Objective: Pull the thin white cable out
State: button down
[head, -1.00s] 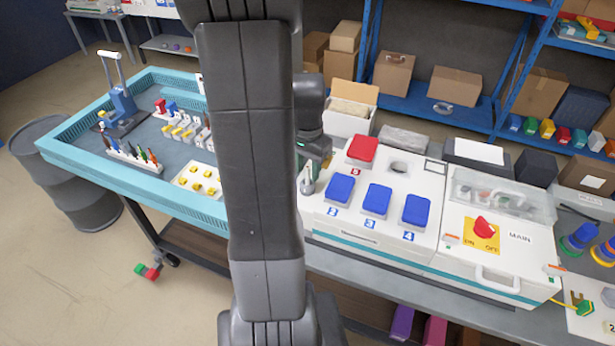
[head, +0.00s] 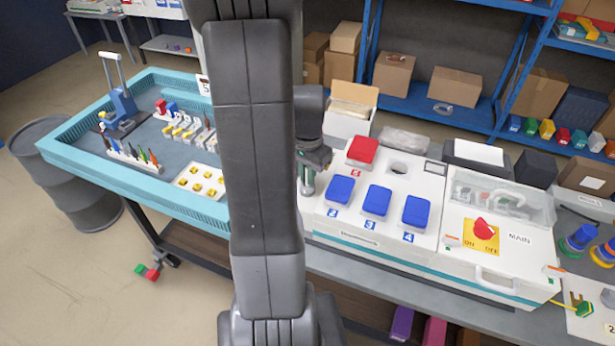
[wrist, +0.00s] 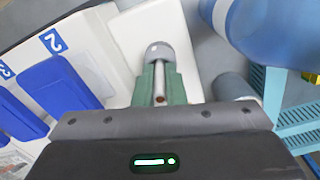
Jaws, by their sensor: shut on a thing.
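The thin white cable (wrist: 160,80) shows in the wrist view as a short pale rod with a copper-brown end. It lies between the two green fingers of my gripper (wrist: 160,88), which are shut on it. A grey round fitting (wrist: 159,50) sits at the far end of the fingers, on the white box. I cannot tell whether the cable is still inside the fitting. In the head view my gripper (head: 307,182) is at the left end of the white box (head: 350,245), partly hidden by my arm.
Blue covers (head: 377,201) and a red cover (head: 362,151) stand on the box close to my gripper. A main switch (head: 483,229) is at the right. A turquoise-rimmed table (head: 130,184) with tools is at the left. A blue rounded object (wrist: 275,30) is close by in the wrist view.

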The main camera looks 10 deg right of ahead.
notch_tip(320, 180, up, 10)
jog(key=shift+b, duration=0.3)
dwell(0.3)
